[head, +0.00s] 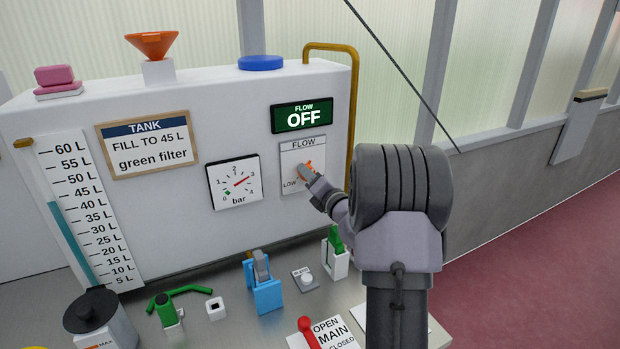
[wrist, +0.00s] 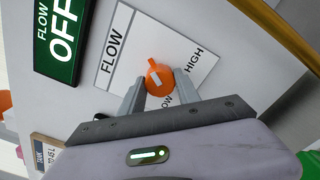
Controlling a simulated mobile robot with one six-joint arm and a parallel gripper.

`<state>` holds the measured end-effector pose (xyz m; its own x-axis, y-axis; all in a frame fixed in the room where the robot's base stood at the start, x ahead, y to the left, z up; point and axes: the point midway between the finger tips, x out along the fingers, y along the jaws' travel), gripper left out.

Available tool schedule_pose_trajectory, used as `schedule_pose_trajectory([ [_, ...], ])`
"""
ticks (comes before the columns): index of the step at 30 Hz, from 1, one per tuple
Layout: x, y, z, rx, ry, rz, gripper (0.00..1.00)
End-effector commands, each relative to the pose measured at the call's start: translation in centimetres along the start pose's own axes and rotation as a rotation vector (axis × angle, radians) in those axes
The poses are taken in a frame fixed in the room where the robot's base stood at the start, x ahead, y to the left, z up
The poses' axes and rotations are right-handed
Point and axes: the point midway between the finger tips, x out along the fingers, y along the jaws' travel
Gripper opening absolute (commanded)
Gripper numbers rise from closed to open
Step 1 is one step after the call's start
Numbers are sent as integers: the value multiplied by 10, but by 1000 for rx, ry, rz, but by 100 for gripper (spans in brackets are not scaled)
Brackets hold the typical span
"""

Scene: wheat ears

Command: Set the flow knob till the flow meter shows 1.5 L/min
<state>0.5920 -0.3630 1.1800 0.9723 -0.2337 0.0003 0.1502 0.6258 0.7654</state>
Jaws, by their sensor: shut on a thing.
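The orange flow knob (head: 306,170) sits on a white plate (head: 316,149) marked FLOW, with LOW at its lower left in the head view. The flow meter (head: 302,117) above the plate is a dark green display that reads OFF. My gripper hides part of the plate in the head view.
A yellow pipe (head: 352,110) runs down the panel's right edge.

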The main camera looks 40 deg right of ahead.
Motion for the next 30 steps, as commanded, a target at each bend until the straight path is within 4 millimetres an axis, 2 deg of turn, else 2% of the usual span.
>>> schedule_pose_trajectory([
  [30,0,-4,-3,-965,0,0,0],
])
